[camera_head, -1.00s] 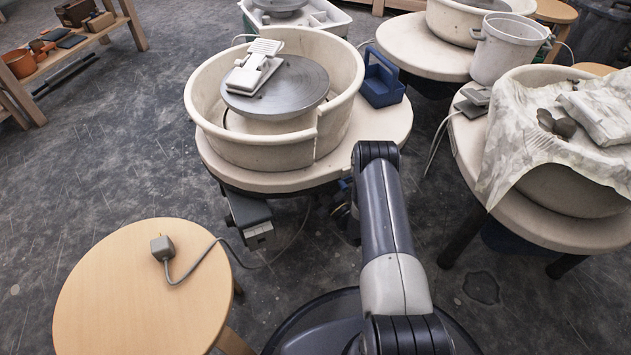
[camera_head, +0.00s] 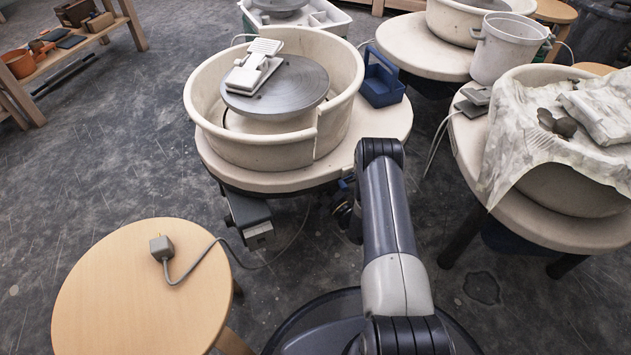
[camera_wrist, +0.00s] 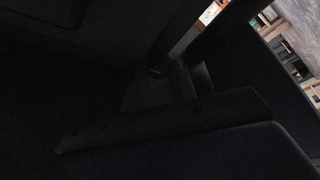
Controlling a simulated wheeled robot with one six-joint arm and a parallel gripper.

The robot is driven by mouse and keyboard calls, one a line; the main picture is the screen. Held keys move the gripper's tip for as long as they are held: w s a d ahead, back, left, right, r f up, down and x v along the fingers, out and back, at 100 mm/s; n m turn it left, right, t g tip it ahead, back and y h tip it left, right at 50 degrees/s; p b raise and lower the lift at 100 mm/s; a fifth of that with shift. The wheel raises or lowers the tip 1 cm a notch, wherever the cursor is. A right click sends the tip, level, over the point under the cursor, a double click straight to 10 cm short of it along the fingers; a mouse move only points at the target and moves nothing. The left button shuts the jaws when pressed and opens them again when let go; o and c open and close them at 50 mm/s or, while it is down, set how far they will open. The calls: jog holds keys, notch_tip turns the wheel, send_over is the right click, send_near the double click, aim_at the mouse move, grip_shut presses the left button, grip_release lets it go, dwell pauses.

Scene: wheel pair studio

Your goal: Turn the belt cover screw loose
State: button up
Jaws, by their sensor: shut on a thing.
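The nearest potter's wheel (camera_head: 205,160) stands in the middle of the head view, with a cream basin and a grey wheel head. A grey box (camera_head: 250,222) hangs under its table. My arm reaches down beside the table, and its end is hidden there. The wrist view is very dark. My gripper (camera_wrist: 170,88) is shut close to the wheel's dark underside. A small round dark knob (camera_wrist: 157,71), apparently the belt cover screw, shows at the jaws. The exact contact and the screw's turn are too dark to make out.
A wooden stool (camera_head: 130,300) with a grey plug (camera_head: 162,247) and cable stands at front left. A blue caddy (camera_head: 383,85) sits on the wheel table. Another wheel under a cloth (camera_head: 545,145) stands at right. Dark legs and a cable run below the near table.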

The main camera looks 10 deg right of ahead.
jog(key=shift+d+r+n+g+y+b, duration=0.1)
jog(key=shift+n+g+y+b, duration=0.15)
jog(key=shift+n+g, duration=0.7)
jog(key=shift+n+g+y+b, duration=0.15)
jog(key=shift+n+g+b, duration=0.1)
jog(key=shift+n, duration=1.6)
jog(key=o, duration=1)
jog(key=shift+p+v, duration=1.6)
jog(key=shift+v, duration=3.85)
